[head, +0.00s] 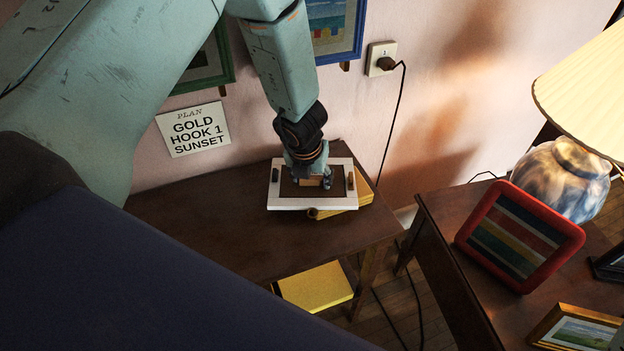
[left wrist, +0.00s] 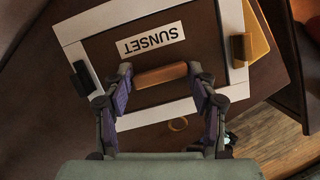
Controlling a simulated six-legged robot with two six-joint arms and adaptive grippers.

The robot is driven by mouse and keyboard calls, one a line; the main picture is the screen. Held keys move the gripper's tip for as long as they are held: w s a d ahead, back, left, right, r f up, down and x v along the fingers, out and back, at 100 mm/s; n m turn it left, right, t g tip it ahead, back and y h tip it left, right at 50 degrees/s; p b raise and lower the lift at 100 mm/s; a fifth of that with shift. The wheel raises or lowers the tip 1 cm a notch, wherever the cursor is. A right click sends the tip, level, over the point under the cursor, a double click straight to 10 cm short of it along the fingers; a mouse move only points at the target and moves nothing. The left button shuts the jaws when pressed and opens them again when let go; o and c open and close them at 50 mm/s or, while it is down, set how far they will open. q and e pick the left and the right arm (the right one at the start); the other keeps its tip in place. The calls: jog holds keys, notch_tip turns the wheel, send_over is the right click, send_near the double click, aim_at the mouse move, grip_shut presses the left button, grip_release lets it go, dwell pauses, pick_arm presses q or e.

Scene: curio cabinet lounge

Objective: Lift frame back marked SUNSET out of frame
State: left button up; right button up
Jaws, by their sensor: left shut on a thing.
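The white frame (head: 290,203) lies face down on the dark wooden table, with its brown back (head: 322,197) up. In the left wrist view the back (left wrist: 199,32) bears a SUNSET label (left wrist: 151,41) and a light wooden handle (left wrist: 161,76). The back appears to sit within the white frame border (left wrist: 72,48). My left gripper (head: 312,183) is shut on the handle, one finger at each end. My right gripper is not in view.
A yellow book-like thing (head: 364,188) lies partly under the white frame. A plan card (head: 193,130) reads GOLD HOOK 1 SUNSET. A second table at right holds a red frame (head: 570,245) and a lamp (head: 565,177). The dark table (head: 225,237) is clear left of the frame.

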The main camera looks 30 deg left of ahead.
pick_arm(q)
jog(key=shift+d, duration=0.25)
jog(key=c, duration=0.4)
jog(key=shift+a, duration=0.15)
jog(key=shift+c, duration=0.3)
jog(key=shift+r, duration=0.1)
jog(key=shift+r+p, duration=0.35)
jog(key=shift+p, duration=0.05)
jog(key=shift+r, duration=0.15)
jog(key=shift+r+p, duration=0.1)
jog(key=shift+p, duration=0.2)
